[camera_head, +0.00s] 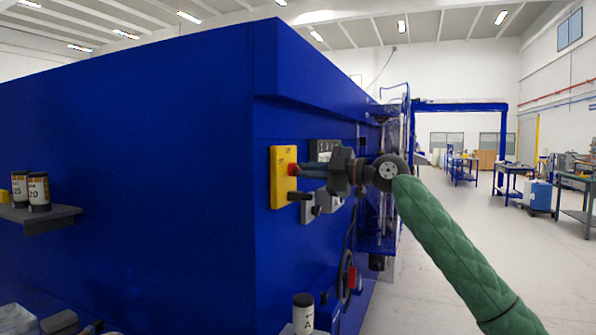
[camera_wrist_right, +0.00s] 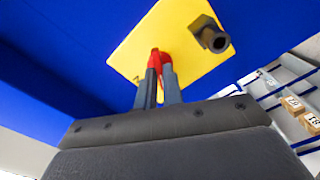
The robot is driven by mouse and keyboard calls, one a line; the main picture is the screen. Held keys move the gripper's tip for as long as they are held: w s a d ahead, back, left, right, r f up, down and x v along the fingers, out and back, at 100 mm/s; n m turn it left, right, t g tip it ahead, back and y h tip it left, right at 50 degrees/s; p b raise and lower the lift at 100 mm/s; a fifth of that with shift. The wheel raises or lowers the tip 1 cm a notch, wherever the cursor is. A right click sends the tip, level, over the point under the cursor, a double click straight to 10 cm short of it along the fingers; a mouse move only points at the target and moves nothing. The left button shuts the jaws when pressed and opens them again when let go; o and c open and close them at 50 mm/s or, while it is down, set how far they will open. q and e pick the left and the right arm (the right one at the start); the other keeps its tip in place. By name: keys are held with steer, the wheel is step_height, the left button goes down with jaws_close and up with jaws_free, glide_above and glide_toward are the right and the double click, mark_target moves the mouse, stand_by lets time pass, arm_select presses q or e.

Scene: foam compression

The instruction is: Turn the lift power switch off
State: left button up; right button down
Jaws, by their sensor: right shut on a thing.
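The lift power switch is on a yellow plate (camera_head: 284,190) fixed to the blue machine's side. Its red handle (camera_wrist_right: 156,57) shows in the right wrist view, between the fingers of my right gripper (camera_wrist_right: 158,75). The gripper is shut on this red handle, and the fingers hide part of it. In the head view my right gripper (camera_head: 298,170) reaches the plate from the right. A dark round knob (camera_wrist_right: 213,40) stands out from the yellow plate beside the handle; it also shows in the head view below the gripper. My left gripper is in neither view.
The large blue machine (camera_head: 130,130) fills the left and middle. Grey boxes (camera_head: 309,210) sit right of the plate. A grey shelf (camera_head: 40,215) with dark jars (camera_head: 38,190) is at left, and another jar (camera_head: 303,313) stands below. Open floor (camera_head: 470,235) lies at right.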

steer(key=shift+n+b, duration=1.35)
steer(key=shift+n, duration=0.15)
steer(key=shift+n+b, duration=0.7)
steer(key=shift+n, duration=0.8)
steer(key=c, duration=0.8)
jaws_free()
steer(key=shift+o, duration=0.2)
